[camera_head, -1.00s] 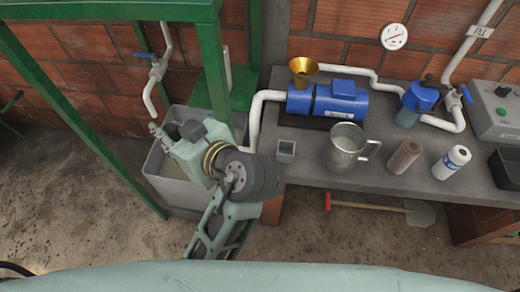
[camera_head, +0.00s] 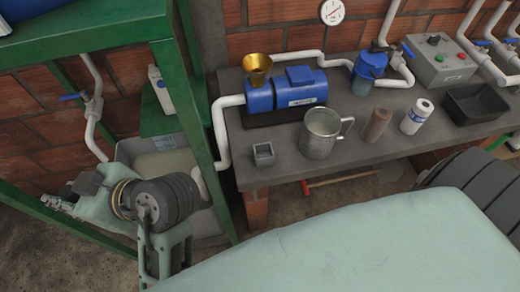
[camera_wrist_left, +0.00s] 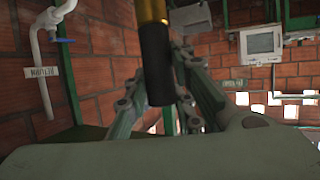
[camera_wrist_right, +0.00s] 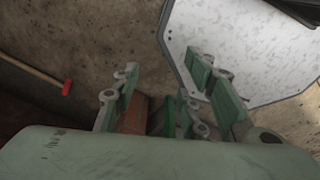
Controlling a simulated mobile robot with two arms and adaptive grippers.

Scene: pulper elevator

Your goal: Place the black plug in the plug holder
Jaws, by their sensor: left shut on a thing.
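My left gripper (camera_head: 58,204) is at the left of the head view, by the green frame. In the left wrist view its fingers (camera_wrist_left: 165,95) are shut on the black plug (camera_wrist_left: 157,70), a black cylinder with a gold-coloured upper part. The plug cannot be made out in the head view. A small grey square open-topped holder (camera_head: 263,155) stands at the bench's left front corner, apart from the left gripper; it looks like the plug holder and appears empty. My right gripper (camera_wrist_right: 168,80) shows in the right wrist view, open and empty, above the floor.
The green frame (camera_head: 188,110) stands between the left gripper and the bench (camera_head: 400,145). A grey tub (camera_head: 130,150) is behind the arm. A metal jug (camera_head: 320,135), blue pump (camera_head: 290,93), brass funnel (camera_head: 257,66), brown roll (camera_head: 377,124) and white bottle (camera_head: 417,116) occupy the bench.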

